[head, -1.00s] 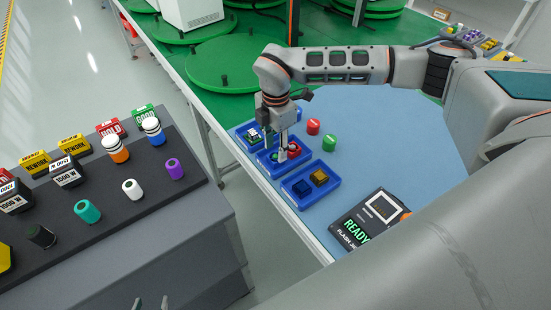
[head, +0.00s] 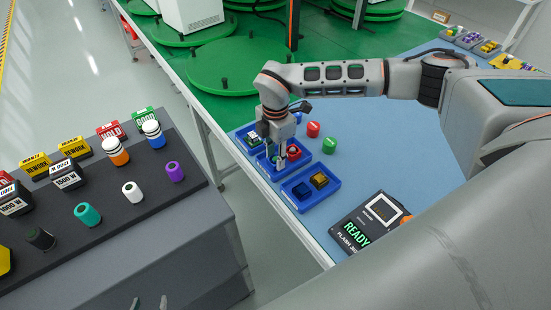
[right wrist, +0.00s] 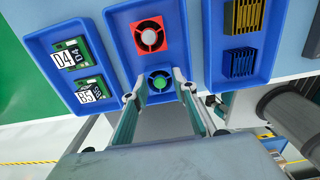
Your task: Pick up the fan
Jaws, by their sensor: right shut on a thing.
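One neighbouring blue tray holds green boards (right wrist: 70,55); the other holds a gold and a dark heat sink (right wrist: 243,17). A READY device (head: 370,222) lies at the front.

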